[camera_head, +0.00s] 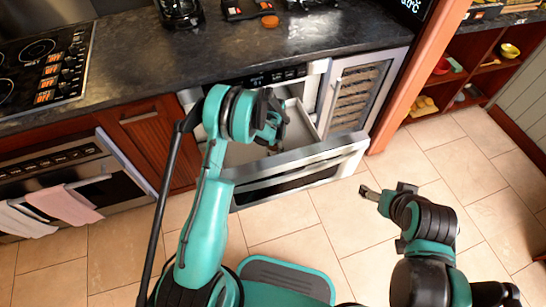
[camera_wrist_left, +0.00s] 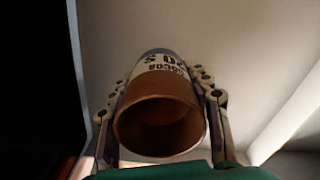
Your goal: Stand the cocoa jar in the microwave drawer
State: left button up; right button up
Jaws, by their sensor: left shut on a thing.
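The cocoa jar (camera_wrist_left: 160,115) has a brown end facing the left wrist camera and a pale label with dark letters that read upside down. My left gripper (camera_wrist_left: 162,100) is shut on it, with one finger on each side. In the head view my left gripper (camera_head: 277,128) is over the open microwave drawer (camera_head: 335,147), and my wrist largely hides the jar. A pale surface shows behind the jar in the wrist view; I cannot tell whether the jar touches it. My right gripper (camera_head: 370,192) is out over the floor, away from the drawer, with nothing visible in it.
A dark countertop (camera_head: 150,60) runs above the drawer, with a stove (camera_head: 45,65) at left and a coffee maker (camera_head: 180,12) at the back. A wine cooler (camera_head: 355,95) is right of the drawer. The tiled floor (camera_head: 310,225) in front is clear.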

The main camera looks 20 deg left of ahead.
pick_arm(q)
jog(key=shift+a+f, duration=0.2)
notch_tip(320, 180, down, 4)
jog(key=shift+f+b, duration=0.1)
jog(key=shift+b, duration=1)
jog(key=shift+r, duration=0.2)
jog(key=shift+f, duration=0.15)
jog(key=o, duration=1.3)
